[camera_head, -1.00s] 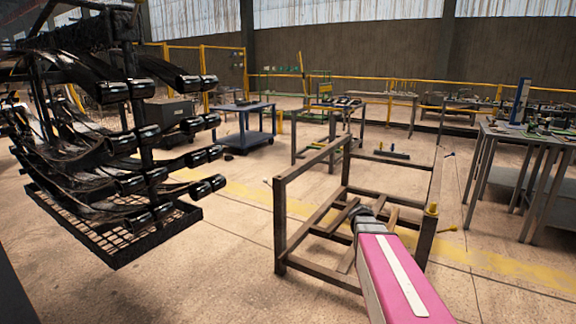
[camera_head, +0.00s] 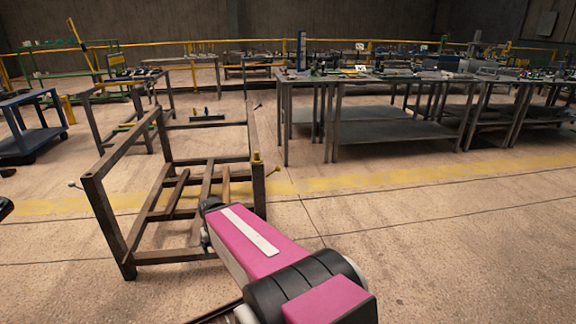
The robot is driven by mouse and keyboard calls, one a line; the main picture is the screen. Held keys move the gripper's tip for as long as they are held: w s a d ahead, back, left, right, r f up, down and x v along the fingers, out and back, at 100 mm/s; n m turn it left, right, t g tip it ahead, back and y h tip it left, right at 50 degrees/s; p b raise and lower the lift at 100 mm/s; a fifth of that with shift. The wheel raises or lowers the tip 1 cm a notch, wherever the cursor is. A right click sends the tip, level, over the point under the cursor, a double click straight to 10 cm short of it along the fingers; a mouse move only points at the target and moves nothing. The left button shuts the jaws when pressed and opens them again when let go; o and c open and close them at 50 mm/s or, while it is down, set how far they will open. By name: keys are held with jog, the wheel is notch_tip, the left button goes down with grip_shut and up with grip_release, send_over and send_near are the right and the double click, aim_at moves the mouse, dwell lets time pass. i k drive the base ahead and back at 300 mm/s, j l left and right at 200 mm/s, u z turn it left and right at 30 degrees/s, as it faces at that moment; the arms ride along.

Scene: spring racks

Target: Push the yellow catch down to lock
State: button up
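A brown metal rack frame (camera_head: 102,210) stands on the floor at left of centre. I cannot tell the catch's position from here. My pink arm reaches up from the bottom centre, its dark far end overlapping the rack's lower right part in the picture. No gripper fingers show; they are hidden beyond the arm or out of view.
Grey work tables (camera_head: 385,132) with parts on them stand behind to the right. A blue trolley (camera_head: 38,137) is at the far left. Open concrete floor (camera_head: 440,240) with a yellow stripe lies to the right of the rack.

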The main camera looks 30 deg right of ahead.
aim_at(278, 168)
jog(key=z, duration=1)
